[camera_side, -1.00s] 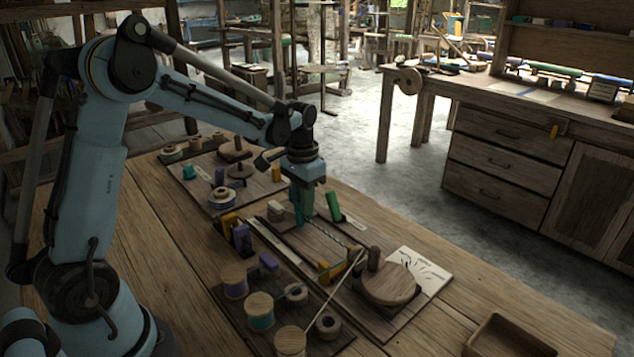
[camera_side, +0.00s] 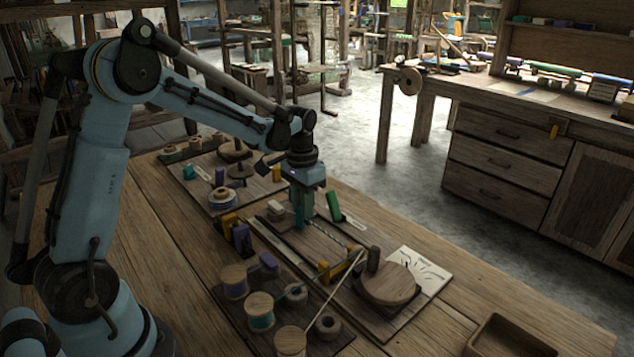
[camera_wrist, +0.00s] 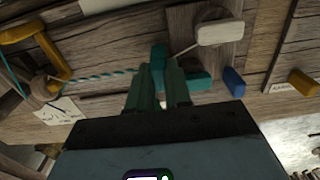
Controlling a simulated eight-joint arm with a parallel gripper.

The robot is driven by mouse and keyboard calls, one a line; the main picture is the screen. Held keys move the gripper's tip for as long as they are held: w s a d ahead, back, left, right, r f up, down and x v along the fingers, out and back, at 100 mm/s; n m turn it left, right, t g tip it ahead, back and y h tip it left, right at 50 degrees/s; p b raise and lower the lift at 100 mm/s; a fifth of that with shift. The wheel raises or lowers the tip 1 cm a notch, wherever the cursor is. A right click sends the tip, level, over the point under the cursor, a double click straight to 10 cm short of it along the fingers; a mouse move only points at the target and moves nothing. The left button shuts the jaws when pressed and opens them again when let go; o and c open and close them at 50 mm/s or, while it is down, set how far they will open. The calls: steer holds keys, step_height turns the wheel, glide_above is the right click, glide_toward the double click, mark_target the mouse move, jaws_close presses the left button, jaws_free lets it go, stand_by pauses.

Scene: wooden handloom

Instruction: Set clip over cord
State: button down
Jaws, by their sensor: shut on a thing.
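My gripper (camera_side: 304,212) is low over the dark board, its fingers pointing down. In the wrist view its two teal fingers (camera_wrist: 160,78) are close together, shut on a teal clip (camera_wrist: 197,80) whose ends stick out past them. The twisted teal and white cord (camera_wrist: 100,77) runs from the left to the clip at the fingertips. In the side view the cord (camera_side: 334,236) runs from below my gripper towards the round wooden block. The fingers hide where clip and cord meet, so I cannot tell whether the clip sits around the cord.
A yellow clip (camera_side: 330,270) stands by the cord's near end, beside the round wooden block (camera_side: 388,284). A green block (camera_side: 334,206) stands just right of my gripper. Thread spools (camera_side: 260,311) are at the front. A pale block (camera_wrist: 220,32) is near the fingers.

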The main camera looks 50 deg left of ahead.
steer(key=shift+f, duration=0.25)
stand_by(0.4)
steer(key=c, duration=0.6)
jaws_free()
steer(key=shift+r, duration=3.5)
steer(key=shift+s+d+r, duration=0.25)
steer(key=s+d+t, duration=0.2)
steer(key=s+d, duration=0.1)
steer(key=s, duration=0.1)
steer(key=s+d+r+t, duration=0.1)
steer(key=s+d+t, duration=0.1)
steer(key=s+d, duration=0.1)
steer(key=s+d+t, duration=0.3)
steer(key=s, duration=0.2)
steer(key=shift+s+r, duration=0.3)
steer(key=shift+r, duration=0.1)
